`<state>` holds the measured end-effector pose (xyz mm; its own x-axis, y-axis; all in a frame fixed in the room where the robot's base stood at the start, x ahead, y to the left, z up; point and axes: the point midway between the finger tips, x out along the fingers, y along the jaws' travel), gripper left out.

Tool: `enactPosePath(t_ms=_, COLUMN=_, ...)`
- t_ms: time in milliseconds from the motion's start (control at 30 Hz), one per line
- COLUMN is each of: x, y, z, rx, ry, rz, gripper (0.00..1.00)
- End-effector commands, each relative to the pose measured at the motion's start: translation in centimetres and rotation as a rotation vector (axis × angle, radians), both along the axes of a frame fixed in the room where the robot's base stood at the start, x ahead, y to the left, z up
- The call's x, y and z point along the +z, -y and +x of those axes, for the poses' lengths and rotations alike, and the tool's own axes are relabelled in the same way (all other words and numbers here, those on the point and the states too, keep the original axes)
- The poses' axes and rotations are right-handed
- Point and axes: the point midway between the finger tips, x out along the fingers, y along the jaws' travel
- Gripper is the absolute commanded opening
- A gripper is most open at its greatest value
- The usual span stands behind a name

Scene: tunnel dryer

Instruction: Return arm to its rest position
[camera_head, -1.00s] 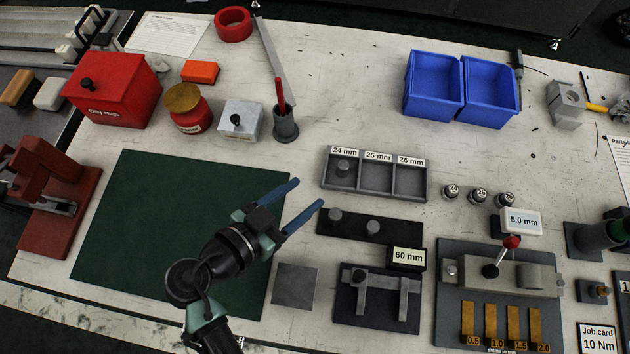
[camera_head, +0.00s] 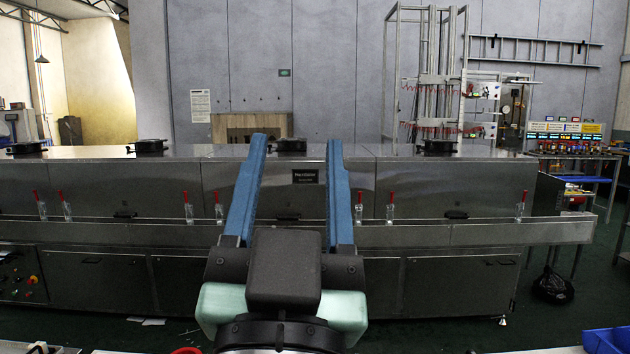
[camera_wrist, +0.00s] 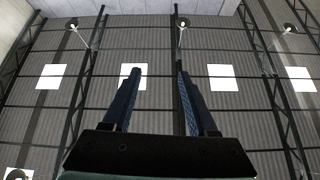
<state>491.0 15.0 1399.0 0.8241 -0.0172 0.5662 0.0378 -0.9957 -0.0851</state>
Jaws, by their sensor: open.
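My gripper (camera_head: 294,150) stands raised in the middle of the head view, its two blue fingers pointing up and spread apart. Nothing is between the fingers. In the wrist view my gripper (camera_wrist: 155,85) also shows open and empty, with the ceiling behind it. Most of my arm is hidden below the gripper in the head view.
A long steel machine (camera_head: 120,185) with red-handled latches spans the view behind my gripper. The bench shows only at the bottom edge, with a blue bin (camera_head: 607,340) at right. A rack with ladder-like frames (camera_head: 432,80) stands behind. The air around my gripper looks clear.

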Motion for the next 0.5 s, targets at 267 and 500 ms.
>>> enactPosePath(t_ms=267, x=6.0, y=1.6, z=-5.2, rx=-0.049, ry=0.216, rz=-0.082, gripper=0.59)
enactPosePath(t_ms=500, x=6.0, y=1.5, z=-5.2, rx=-0.048, ry=0.213, rz=-0.083, gripper=0.59)
